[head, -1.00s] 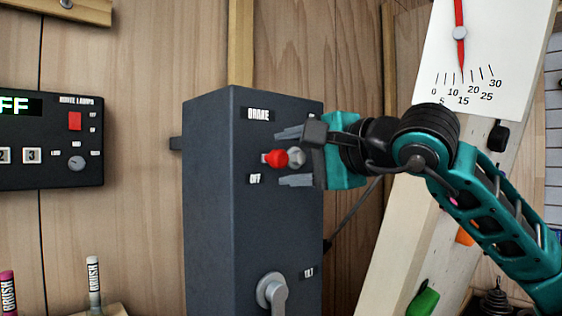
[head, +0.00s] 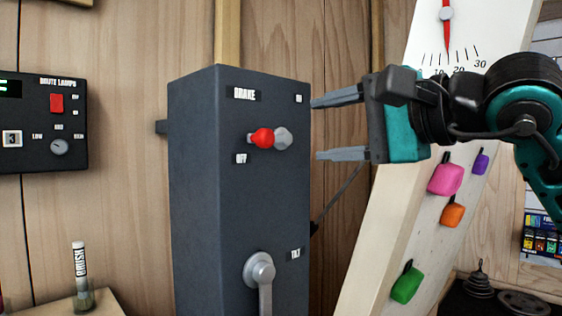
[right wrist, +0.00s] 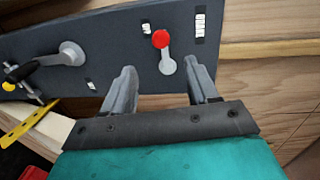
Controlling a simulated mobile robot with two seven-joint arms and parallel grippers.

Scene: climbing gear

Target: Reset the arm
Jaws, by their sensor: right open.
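My right gripper (head: 338,127) is open and empty, just right of the dark grey control box (head: 200,190) in the head view. Its two grey fingers point left toward the red-tipped brake switch (head: 262,138), apart from it. In the right wrist view the open fingers (right wrist: 165,90) reach toward the box face, and the red-tipped switch (right wrist: 161,40) stands beyond them, between their lines. My left gripper is not in view.
A grey tilt crank (head: 260,272) sits low on the box. A tilted pale board (head: 390,210) with colored holds and a red-needle dial (head: 446,14) stands at right. A lamp panel (head: 40,120) hangs at left. A brush (head: 80,262) stands below it.

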